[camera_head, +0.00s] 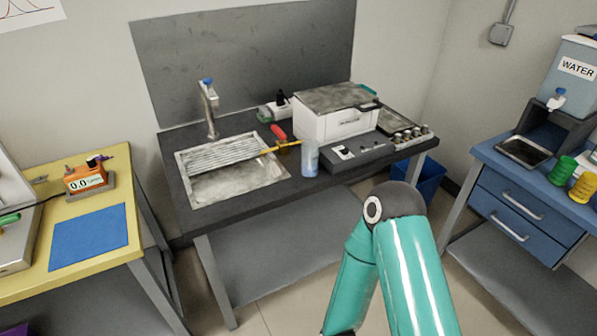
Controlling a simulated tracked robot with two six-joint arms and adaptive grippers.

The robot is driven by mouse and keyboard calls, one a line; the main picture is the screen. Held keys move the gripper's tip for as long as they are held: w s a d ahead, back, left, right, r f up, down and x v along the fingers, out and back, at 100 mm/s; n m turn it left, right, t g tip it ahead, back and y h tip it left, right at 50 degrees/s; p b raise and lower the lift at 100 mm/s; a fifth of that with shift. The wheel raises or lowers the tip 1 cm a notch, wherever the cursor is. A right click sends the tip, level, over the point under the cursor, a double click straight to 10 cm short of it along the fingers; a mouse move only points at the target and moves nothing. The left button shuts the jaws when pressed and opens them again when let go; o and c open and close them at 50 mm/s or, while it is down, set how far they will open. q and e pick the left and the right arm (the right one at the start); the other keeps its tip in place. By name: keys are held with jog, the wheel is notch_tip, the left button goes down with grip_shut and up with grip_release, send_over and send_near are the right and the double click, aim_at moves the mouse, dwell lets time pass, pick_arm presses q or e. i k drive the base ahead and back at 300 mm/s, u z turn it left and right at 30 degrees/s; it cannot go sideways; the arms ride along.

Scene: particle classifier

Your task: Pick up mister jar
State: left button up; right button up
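A small translucent bluish jar (310,158) stands upright on the dark middle bench, right of the sink and in front of the white machine. It looks like the mister jar, but no label can be read. Nothing of mine touches it. A teal arm of mine with a dark grey joint rises from the bottom, right of centre, in front of the bench. Neither of my grippers shows in this view.
The dark bench (190,216) holds a sink (240,186) with a rack and tap (208,108), a white machine (333,112), and a grey control box (358,152) close to the jar. A yellow bench (110,196) stands left, a blue drawer cabinet (525,190) right.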

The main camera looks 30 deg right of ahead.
aim_at(310, 159)
jog(key=z, duration=0.15)
jog(key=i, duration=0.9)
jog(key=u, duration=0.05)
